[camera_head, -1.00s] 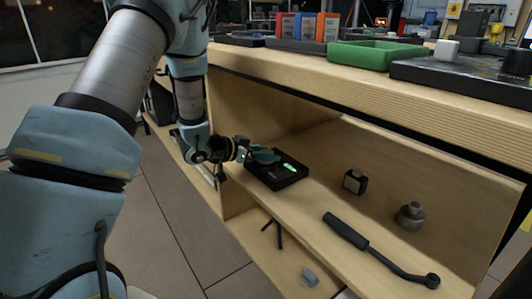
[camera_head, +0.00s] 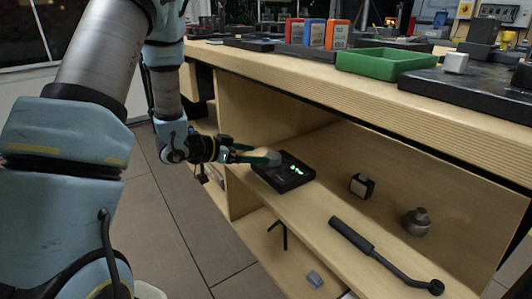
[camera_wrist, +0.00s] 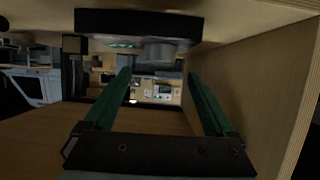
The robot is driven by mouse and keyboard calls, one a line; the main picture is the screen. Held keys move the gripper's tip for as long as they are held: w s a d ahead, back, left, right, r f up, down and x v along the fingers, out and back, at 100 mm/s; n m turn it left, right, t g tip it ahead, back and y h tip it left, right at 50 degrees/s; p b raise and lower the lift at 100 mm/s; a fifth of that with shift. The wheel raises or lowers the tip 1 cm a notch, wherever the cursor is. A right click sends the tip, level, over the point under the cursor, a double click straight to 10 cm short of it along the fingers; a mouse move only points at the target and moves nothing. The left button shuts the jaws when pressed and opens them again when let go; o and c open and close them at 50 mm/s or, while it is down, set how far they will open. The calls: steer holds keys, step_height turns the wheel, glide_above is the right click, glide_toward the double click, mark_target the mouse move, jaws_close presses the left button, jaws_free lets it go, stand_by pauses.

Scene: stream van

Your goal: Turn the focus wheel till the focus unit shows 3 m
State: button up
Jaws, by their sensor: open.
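The focus unit is a black box (camera_head: 285,180) on the wooden shelf, with a lit green display (camera_head: 297,170) whose reading is too small to make out. Its focus wheel is a grey round knob (camera_head: 274,158) at the unit's left part, and it shows as a grey cylinder in the wrist view (camera_wrist: 160,52). My gripper (camera_head: 257,156) is just left of the wheel. In the wrist view its two green fingers (camera_wrist: 158,75) are apart and empty, with the wheel ahead, between the lines of the tips. Whether a finger touches the wheel I cannot tell.
The bench top (camera_head: 330,95) overhangs the shelf. A wooden wall (camera_wrist: 265,80) stands close on the right in the wrist view.

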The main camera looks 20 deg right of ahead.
steer(key=shift+v, duration=1.5)
steer(key=shift+w+a, duration=0.1)
steer(key=w+a+r+n+t+y, duration=0.1)
steer(key=w+a+n+t+y, duration=0.25)
steer(key=a, duration=0.35)
steer(key=w+a+r+n+t+y, duration=0.1)
steer(key=w+a+n+t+y, duration=0.2)
steer(key=a, duration=0.4)
steer(key=s+a+n+g+y, duration=0.25)
steer(key=a+n+y, duration=0.2)
steer(key=a, duration=0.45)
steer(key=s+a+r+n+g+y+p, duration=0.1)
steer(key=s+a+n+g, duration=0.1)
steer(key=s, duration=0.5)
steer(key=s+a+r+n+g+y, duration=0.1)
steer(key=s+a+n+g, duration=0.15)
steer(key=s, duration=0.55)
step_height(320, 180, up, 28)
steer(key=p, duration=2.8)
steer(key=shift+w, duration=0.45)
